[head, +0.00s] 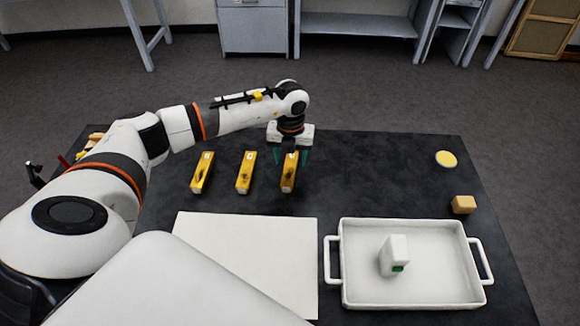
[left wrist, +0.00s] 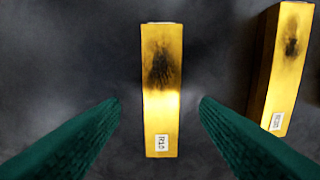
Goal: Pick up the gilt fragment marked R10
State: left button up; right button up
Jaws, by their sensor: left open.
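The gilt fragment marked R10 (left wrist: 161,85) is a long golden bar with a dark scorched patch and a white label. In the head view it is the rightmost (head: 289,180) of three similar bars on the black table. My left gripper (head: 291,160) is above its far, labelled end, jaws open. In the left wrist view the green fingers (left wrist: 160,102) are apart on either side of the bar, with clear gaps. A second gilt bar (left wrist: 279,70) stands to the right there; its label is hard to read. My right gripper is not in view.
The other two gilt bars (head: 244,173) (head: 202,173) lie to the left. A white sheet or board (head: 245,255) is nearer. A white tray (head: 335,275) holds a white device (head: 394,252). A tan block (head: 463,204) and a yellow disc (head: 446,159) lie at right.

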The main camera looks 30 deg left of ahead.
aim_at(290, 167)
pick_arm(q)
jog(key=shift+f+p, duration=0.3)
jog(key=shift+f, duration=1.35)
jog(key=shift+c, duration=0.2)
jog(key=shift+a+r, duration=0.1)
jog(key=c, duration=1)
